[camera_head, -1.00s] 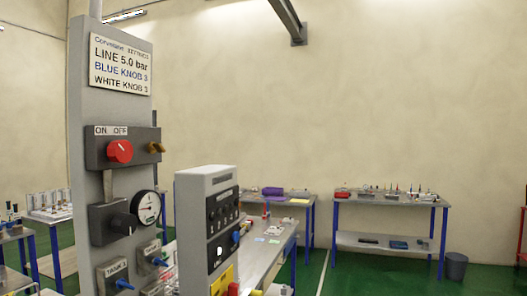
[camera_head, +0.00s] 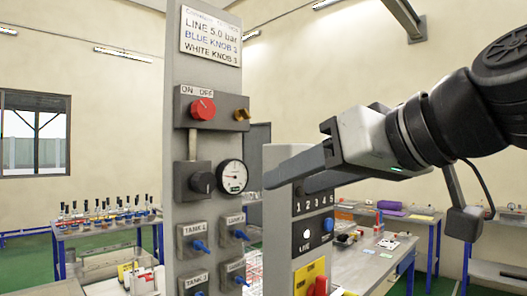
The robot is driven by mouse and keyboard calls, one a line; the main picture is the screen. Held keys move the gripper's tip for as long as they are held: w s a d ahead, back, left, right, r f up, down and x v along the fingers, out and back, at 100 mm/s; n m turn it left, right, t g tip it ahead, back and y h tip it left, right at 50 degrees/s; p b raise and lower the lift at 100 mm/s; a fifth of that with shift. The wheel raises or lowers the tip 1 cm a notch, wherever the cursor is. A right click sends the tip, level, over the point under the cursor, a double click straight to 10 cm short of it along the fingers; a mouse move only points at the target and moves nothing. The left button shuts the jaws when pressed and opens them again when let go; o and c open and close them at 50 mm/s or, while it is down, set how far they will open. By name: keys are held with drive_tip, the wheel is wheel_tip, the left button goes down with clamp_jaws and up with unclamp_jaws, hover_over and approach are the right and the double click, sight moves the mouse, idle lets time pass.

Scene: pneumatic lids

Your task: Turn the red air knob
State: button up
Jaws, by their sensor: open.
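The red air knob (camera_head: 202,109) sits on a dark grey box (camera_head: 184,122) high on the grey upright panel, under the ON and OFF labels. Its white mark points to the upper left, toward ON. My gripper (camera_head: 272,178) comes in from the right. It is to the right of and below the red knob, apart from it in the picture, with its fingers pointing left near the pressure gauge. The fingers overlap in this view, so the gap between them is hidden. Nothing shows held in it.
A brass fitting (camera_head: 241,115) sticks out right of the red knob. Below are a black knob (camera_head: 203,182), a pressure gauge (camera_head: 232,177) and several blue valves (camera_head: 199,245). A grey control box (camera_head: 306,222) stands close under my gripper. Open air lies left of the panel.

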sight(207, 110)
wheel_tip(207, 110, up, 11)
drive_tip(key=s+a+n+t+y+b, duration=0.1)
drive_tip(key=s+a+n+y+b, duration=0.1)
drive_tip(key=n+y, duration=0.25)
drive_tip(key=shift+m, duration=0.35)
drive_tip(key=p+x, duration=0.2)
drive_tip(key=x, duration=1.4)
drive_tip(key=shift+w+a+r, duration=0.2)
drive_tip(key=shift+w+a, duration=0.05)
drive_tip(key=shift+a, duration=0.05)
drive_tip(key=c, duration=1)
drive_tip(key=shift+c, duration=0.2)
